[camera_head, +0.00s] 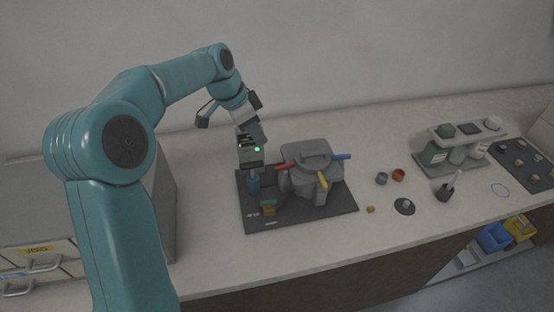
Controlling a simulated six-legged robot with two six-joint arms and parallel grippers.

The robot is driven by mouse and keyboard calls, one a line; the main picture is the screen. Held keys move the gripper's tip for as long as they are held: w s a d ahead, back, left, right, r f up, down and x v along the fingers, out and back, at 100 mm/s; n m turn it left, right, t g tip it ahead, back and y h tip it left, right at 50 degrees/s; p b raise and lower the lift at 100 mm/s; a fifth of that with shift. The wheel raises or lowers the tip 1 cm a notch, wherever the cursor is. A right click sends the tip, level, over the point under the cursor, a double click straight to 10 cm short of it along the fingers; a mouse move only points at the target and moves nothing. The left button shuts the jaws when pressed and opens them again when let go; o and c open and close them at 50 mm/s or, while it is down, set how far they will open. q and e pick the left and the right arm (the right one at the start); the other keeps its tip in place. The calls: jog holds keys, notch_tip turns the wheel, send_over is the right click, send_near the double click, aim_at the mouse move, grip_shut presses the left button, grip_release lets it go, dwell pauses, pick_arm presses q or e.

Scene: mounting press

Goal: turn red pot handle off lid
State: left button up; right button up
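The grey pot (312,182) stands on a dark mat (335,209), with a grey lid (308,152) on top. A red handle (286,167) sticks out from its left side, a blue handle (341,156) to the right, and a yellow handle (322,181) to the front. My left gripper (252,168) points down just left of the red handle's outer end, above a small dark blue piece on the mat. Its fingers are too small and dark to tell open from shut. Whether it touches the red handle is unclear. My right gripper is out of view.
A grey cabinet (160,205) is at left.

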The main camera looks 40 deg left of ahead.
aim_at(279, 166)
pick_arm(q)
jog(key=p+x, duration=0.2)
jog(key=x, duration=1.2)
jog(key=shift+s, duration=0.2)
jog(key=shift+w+d+f, duration=0.1)
jog(key=shift+w+f, duration=0.15)
jog(key=shift+f, duration=0.2)
jog(key=shift+s, duration=0.1)
jog(key=shift+s, duration=0.1)
grip_shut()
